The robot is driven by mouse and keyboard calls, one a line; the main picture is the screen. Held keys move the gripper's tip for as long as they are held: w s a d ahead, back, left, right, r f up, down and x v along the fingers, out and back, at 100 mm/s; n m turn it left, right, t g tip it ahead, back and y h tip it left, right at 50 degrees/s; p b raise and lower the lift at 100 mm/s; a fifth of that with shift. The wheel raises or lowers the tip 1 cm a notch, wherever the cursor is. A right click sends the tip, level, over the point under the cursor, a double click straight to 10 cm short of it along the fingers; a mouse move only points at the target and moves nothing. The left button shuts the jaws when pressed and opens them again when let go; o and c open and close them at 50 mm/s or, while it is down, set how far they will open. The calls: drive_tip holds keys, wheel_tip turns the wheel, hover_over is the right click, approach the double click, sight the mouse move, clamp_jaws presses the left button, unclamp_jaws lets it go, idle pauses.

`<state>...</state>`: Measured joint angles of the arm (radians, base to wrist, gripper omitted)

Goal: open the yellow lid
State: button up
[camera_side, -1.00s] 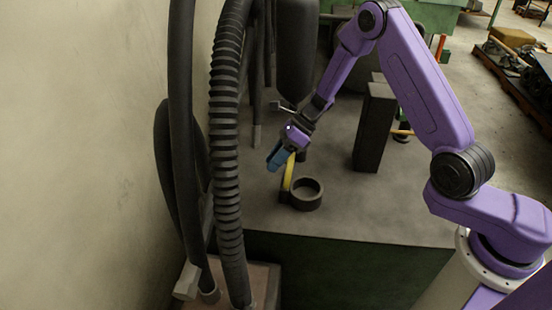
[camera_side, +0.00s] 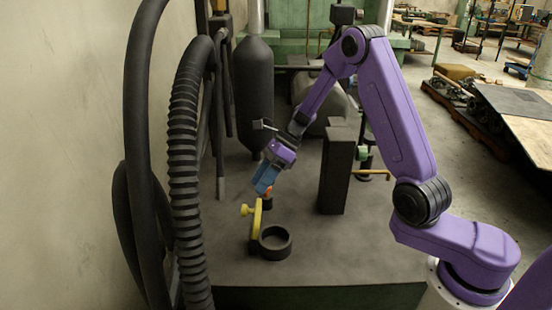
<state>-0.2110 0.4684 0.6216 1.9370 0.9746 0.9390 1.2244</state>
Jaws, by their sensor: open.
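The yellow lid (camera_side: 257,219) stands upright, seen nearly edge-on, at the left rim of a dark round container (camera_side: 275,243). A yellow knob sticks out from the lid's left face. The container's open top faces up and shows a dark hollow. My gripper (camera_side: 264,184) is above the lid, with its blue fingers pointing down and left. It is open and appears apart from the lid.
A tall dark block (camera_side: 336,170) stands on the grey tabletop (camera_side: 350,250) right of my gripper. A ribbed hose (camera_side: 186,160) and other dark hoses hang at the left. A dark cylinder (camera_side: 253,95) stands behind. The tabletop right of the container is clear.

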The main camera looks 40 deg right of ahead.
drive_tip(key=v, duration=0.7)
drive_tip(key=shift+r, duration=0.2)
drive_tip(key=c, duration=0.8)
wheel_tip(320, 180, up, 4)
drive_tip(key=shift+r, duration=0.25)
clamp_jaws()
drive_tip(key=s+d+m+t+y, duration=0.1)
drive_tip(key=s+d+t+y, duration=0.1)
drive_tip(key=s+t, duration=0.4)
drive_tip(key=s+d+m+t+y, duration=0.1)
drive_tip(key=s+d+t, duration=0.25)
drive_tip(key=s, duration=0.45)
wheel_tip(320, 180, down, 17)
drive_tip(key=shift+t, duration=0.25)
drive_tip(key=x, duration=0.4)
drive_tip(key=r+x, duration=0.1)
drive_tip(key=x, duration=0.8)
drive_tip(key=shift+a+r, duration=0.15)
drive_tip(key=shift+a, duration=0.25)
drive_tip(key=shift+w+a+r, duration=0.1)
drive_tip(key=shift+w+a, duration=0.35)
